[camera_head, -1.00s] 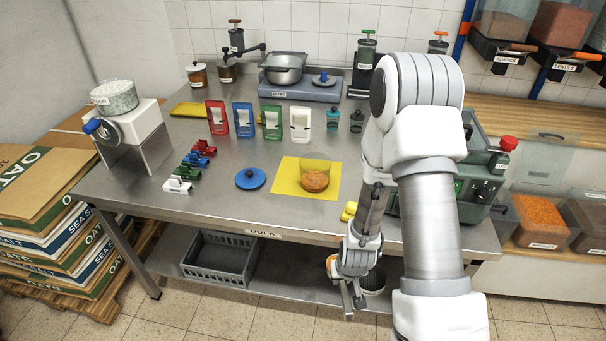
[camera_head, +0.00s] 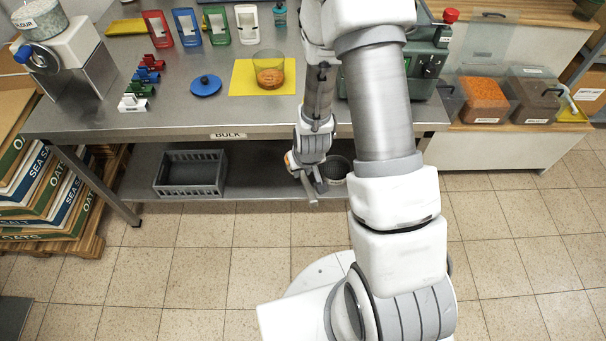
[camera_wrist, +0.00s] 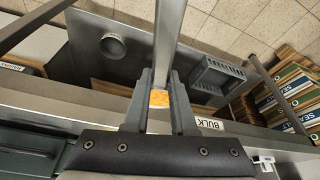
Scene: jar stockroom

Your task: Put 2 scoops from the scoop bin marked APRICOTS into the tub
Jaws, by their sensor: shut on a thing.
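A clear tub (camera_head: 268,62) with orange pieces in its bottom stands on a yellow mat (camera_head: 240,83) on the steel table. An orange-filled bin (camera_head: 484,97) stands on the right counter; I cannot read its label. My gripper (camera_head: 312,188) hangs in front of the table's front edge, below table-top height, apart from tub and bin. The wrist view shows my gripper (camera_wrist: 160,105) shut on an orange handle (camera_wrist: 159,98). A long grey piece (camera_wrist: 168,45) runs outward from it, looking like a scoop; its contents cannot be told.
A blue lid (camera_head: 205,85) lies left of the mat. A brown-filled bin (camera_head: 533,98) stands beside the orange one. A grey crate (camera_head: 190,172) and a round dark container (camera_head: 337,168) are on the lower shelf. The tiled floor before the table is clear.

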